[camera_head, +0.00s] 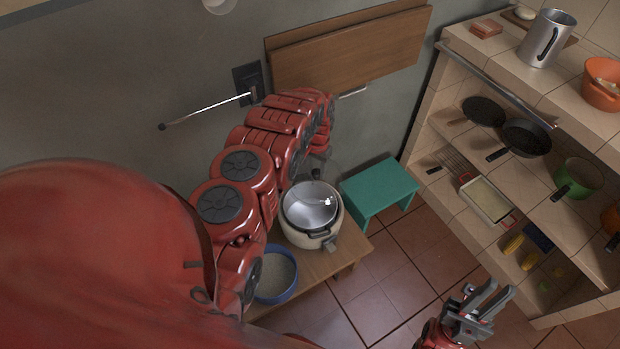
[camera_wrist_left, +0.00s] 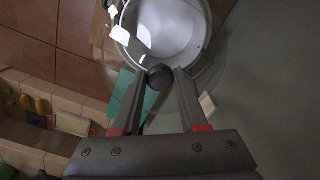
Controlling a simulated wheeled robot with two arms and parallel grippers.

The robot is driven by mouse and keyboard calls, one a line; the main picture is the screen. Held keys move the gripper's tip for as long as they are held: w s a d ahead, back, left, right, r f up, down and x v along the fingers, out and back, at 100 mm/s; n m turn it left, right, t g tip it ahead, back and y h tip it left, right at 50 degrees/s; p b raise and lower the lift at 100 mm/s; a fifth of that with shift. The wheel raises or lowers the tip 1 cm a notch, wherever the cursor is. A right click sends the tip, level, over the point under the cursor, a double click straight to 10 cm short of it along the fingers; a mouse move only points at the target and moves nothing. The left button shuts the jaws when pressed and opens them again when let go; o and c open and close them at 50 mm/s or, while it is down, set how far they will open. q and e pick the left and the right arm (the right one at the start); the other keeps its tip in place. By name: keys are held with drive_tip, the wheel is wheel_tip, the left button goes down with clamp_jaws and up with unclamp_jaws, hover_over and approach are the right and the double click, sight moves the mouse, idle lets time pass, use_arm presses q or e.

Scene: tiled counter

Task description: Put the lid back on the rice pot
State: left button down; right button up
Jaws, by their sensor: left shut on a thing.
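The rice pot (camera_head: 310,239) is cream with a bare metal inside and stands on a low wooden table. Its open mouth also shows in the left wrist view (camera_wrist_left: 166,28). My left gripper (camera_wrist_left: 158,84) is shut on the dark knob of the clear glass lid (camera_wrist_left: 103,75). The lid is held above the pot and off to one side of its mouth, and the pot shows through the glass. In the head view my left arm partly hides the gripper and the lid is faint. My right gripper (camera_head: 490,299) is open and empty at the lower right.
A blue bowl of rice (camera_head: 277,275) stands beside the pot on the wooden table (camera_head: 350,254). A green stool (camera_head: 381,189) is to the right. Tiled shelves (camera_head: 460,136) with pans line the right side. A wooden board (camera_head: 350,50) is on the wall.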

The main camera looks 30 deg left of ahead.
sight(310, 182)
use_arm(q)
drive_tip(key=s+f, duration=0.1)
drive_tip(key=s+a+f, duration=0.1)
drive_tip(key=f, duration=0.1)
drive_tip(key=shift+s, duration=0.2)
wheel_tip(310, 182, down, 4)
drive_tip(key=b, duration=0.3)
drive_tip(key=shift+f, duration=0.25)
drive_tip(key=shift+f+b, duration=0.7)
drive_tip(key=shift+f, duration=0.2)
drive_tip(key=shift+s+p, duration=0.15)
drive_tip(key=shift+p, duration=0.2)
drive_tip(key=shift+f, duration=0.1)
idle(1.2)
unclamp_jaws()
idle(0.6)
